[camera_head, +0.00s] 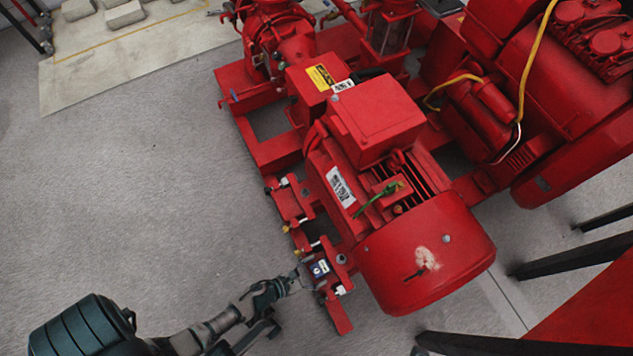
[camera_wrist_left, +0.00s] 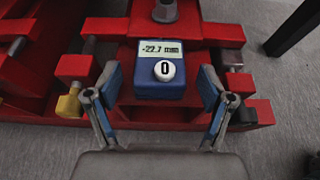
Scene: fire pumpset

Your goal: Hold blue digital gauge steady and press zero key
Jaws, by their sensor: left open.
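The blue digital gauge (camera_head: 320,268) sits on the red base frame beside the red motor in the head view. In the left wrist view the gauge (camera_wrist_left: 161,88) is upright and centred, with a display (camera_wrist_left: 161,52) reading about -22.7 mm. A round white key (camera_wrist_left: 165,71) marked 0 is on its face. My left gripper (camera_head: 300,277) is at the gauge in the head view. In the left wrist view the left gripper (camera_wrist_left: 162,88) is open, one finger on each side of the gauge, with small gaps visible. My right gripper is not in view.
The red pump motor (camera_head: 425,255) stands close to the right of the gauge. Red frame rails and bolts (camera_wrist_left: 68,102) flank it. Dark posts (camera_head: 570,255) stand at the right. Grey floor at the left is clear.

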